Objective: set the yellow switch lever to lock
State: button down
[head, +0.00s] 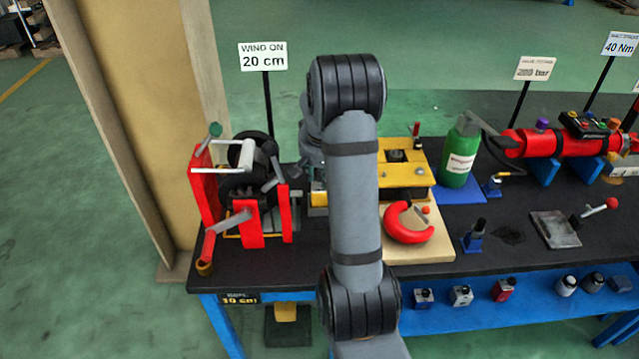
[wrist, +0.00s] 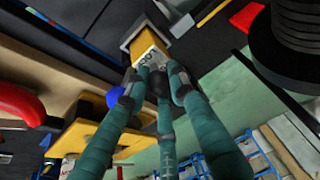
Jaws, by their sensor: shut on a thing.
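In the wrist view, my gripper (wrist: 158,82) has its teal fingers close together at a yellow part (wrist: 152,48) with a pale lettered label, which I take for the switch lever. The gripper is shut on it, though the fingertips hide the contact. The lettering is too small to read surely, so I cannot tell the lever's setting. In the head view a bit of yellow (head: 319,193) shows just left of my arm; my gripper is hidden behind the arm there.
A red-framed winch (head: 240,200) with cranks stands left of my arm. A yellow press-like block (head: 407,176), a red ring-shaped part (head: 405,232) and a green bottle (head: 461,155) stand to the right. A blue ball (wrist: 115,97) is close beside my fingers.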

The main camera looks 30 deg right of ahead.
jog(key=shift+s+f, duration=0.1)
jog(key=c, duration=1.5)
grip_release()
jog(key=shift+o, duration=0.2)
jog(key=v, duration=1.2)
